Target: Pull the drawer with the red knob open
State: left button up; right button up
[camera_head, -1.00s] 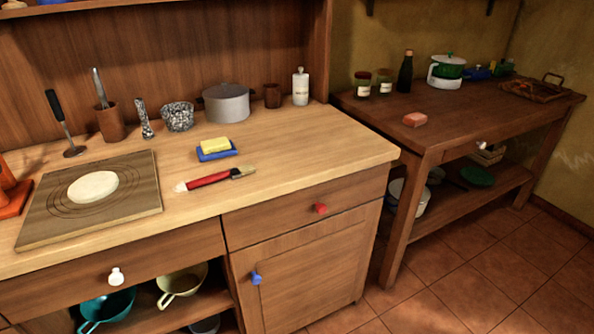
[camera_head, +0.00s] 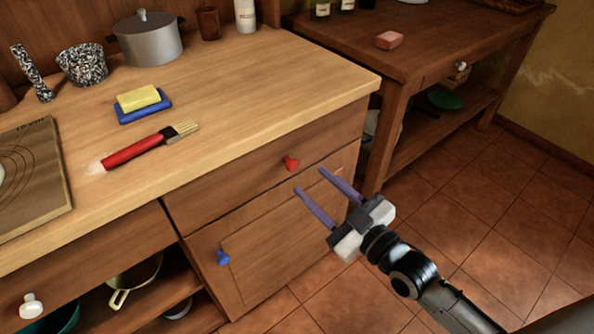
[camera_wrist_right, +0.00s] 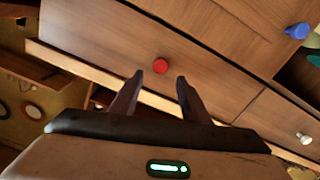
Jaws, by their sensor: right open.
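The red knob (camera_head: 291,163) is on the front of a wooden drawer (camera_head: 240,190), just under the counter top at its right end. The drawer is shut, flush with the cabinet front. My right gripper (camera_head: 309,180) is open and empty, with its two fingers pointing toward the drawer, slightly below and right of the knob in the head view. In the right wrist view the red knob (camera_wrist_right: 160,65) lies ahead of the open fingertips (camera_wrist_right: 158,76), roughly between them in line and apart from them. My left gripper is not in view.
Below the drawer is a cabinet door with a blue knob (camera_head: 223,257). A drawer with a white knob (camera_head: 31,306) is at left. A brush (camera_head: 140,148) and a sponge on a blue dish (camera_head: 145,112) lie on the counter. A side table (camera_head: 440,50) stands at right; floor before it is clear.

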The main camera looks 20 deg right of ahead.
aim_at(294, 167)
jog(key=x, duration=0.7)
jog(key=shift+f, duration=0.1)
grip_shut()
